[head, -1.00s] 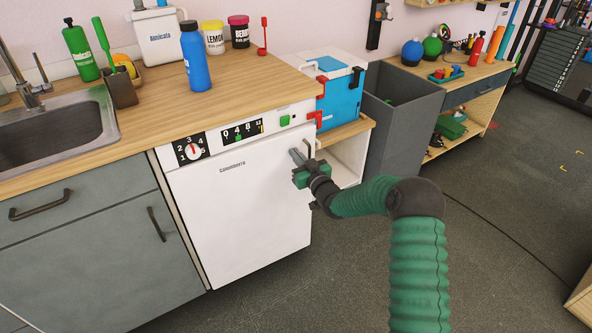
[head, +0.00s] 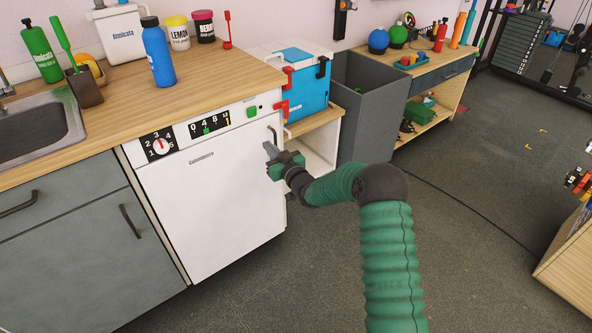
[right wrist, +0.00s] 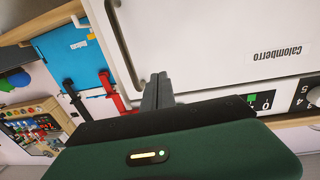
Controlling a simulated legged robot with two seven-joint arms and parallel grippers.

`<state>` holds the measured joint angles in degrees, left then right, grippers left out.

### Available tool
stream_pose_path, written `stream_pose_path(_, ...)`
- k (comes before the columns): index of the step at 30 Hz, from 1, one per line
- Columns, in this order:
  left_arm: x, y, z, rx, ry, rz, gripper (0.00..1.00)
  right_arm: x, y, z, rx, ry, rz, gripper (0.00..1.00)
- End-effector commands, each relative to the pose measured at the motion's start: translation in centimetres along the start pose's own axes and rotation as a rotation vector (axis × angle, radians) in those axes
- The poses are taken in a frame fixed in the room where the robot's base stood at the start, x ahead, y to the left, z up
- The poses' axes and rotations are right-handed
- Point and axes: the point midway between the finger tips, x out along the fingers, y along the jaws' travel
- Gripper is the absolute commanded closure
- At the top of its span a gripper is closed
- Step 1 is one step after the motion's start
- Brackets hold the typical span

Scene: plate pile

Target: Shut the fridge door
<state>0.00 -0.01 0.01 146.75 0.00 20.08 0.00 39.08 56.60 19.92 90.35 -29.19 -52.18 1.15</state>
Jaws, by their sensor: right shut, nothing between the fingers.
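The white fridge door (head: 205,215), lettered Calomberro, stands under the wooden counter and looks shut or nearly shut; I cannot tell whether it is fully flush. Its grey handle (head: 272,134) is near the upper right edge and also shows in the right wrist view (right wrist: 122,50). My right gripper (head: 267,148) is shut and empty, with its fingertips in front of the door beside the handle. In the right wrist view the closed fingers (right wrist: 157,92) point at the door face near the handle; contact cannot be told. My left gripper is not in view.
A control panel (head: 180,139) with dials runs above the door. A blue cooler box (head: 302,92) sits on a low open shelf to the right, beside a grey bin (head: 360,105). Grey cabinets (head: 75,245) are on the left. The floor in front is clear.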

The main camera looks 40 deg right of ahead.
Motion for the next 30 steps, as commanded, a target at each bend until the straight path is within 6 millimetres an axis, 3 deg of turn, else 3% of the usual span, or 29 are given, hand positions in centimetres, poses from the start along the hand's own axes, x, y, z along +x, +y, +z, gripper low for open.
stream_pose_path(15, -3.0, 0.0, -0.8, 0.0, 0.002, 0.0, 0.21, -9.0, 1.1, 0.2, 0.0, -0.01, 0.004, 1.0)
stream_pose_path(23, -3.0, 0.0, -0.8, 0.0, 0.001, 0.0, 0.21, -9.8, 0.8, 0.4, -0.003, -0.023, -0.001, 1.0)
stream_pose_path(26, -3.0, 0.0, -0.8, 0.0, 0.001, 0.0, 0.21, -9.8, -1.8, 0.9, -0.024, -0.136, -0.022, 1.0)
stream_pose_path(27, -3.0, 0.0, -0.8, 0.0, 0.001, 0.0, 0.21, -10.3, -3.6, 1.4, -0.04, -0.221, -0.033, 1.0)
stream_pose_path(29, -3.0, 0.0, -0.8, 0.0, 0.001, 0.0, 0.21, -11.9, -6.6, 2.3, -0.067, -0.385, -0.046, 1.0)
stream_pose_path(30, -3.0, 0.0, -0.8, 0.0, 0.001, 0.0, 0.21, -13.9, -8.7, 2.9, -0.083, -0.504, -0.049, 1.0)
